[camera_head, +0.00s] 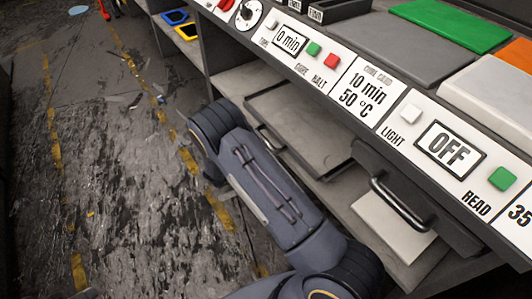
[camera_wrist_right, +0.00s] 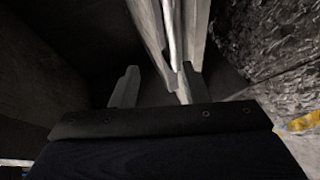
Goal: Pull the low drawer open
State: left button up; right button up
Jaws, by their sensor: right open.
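In the head view, a flat grey drawer-like unit (camera_head: 312,118) sits low under the bench, with a dark bar handle (camera_head: 268,142) on its front. A second drawer (camera_head: 425,190), nearer and to the right, has a dark curved handle (camera_head: 400,207). One of my arms crosses the view from the bottom, beside the low unit's front; its gripper is hidden. In the right wrist view my right gripper (camera_wrist_right: 157,88) is open. Pale upright edges (camera_wrist_right: 170,40) lie ahead of and between its fingers; I cannot tell whether they touch. My left gripper does not show.
The bench's control panel (camera_head: 350,85) overhangs the drawers. A pale sheet (camera_head: 390,228) lies on the shelf below the right drawer. Blue and yellow trays (camera_head: 178,18) stand on a far shelf. The scuffed floor (camera_head: 100,190) at left is mostly clear.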

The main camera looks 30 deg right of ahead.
aim_at(266, 141)
jog(key=shift+n+h, duration=0.5)
jog(key=shift+h, duration=0.2)
jog(key=d+f+b, duration=0.1)
jog(key=d, duration=0.1)
jog(key=w+d+f, duration=0.1)
jog(key=d+f, duration=0.1)
jog(key=w+d+f+b, duration=0.1)
jog(key=d, duration=0.1)
jog(key=shift+d+f+b, duration=0.3)
jog(key=shift+b, duration=0.05)
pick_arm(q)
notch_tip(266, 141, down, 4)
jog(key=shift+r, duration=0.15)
pick_arm(e)
grip_shut()
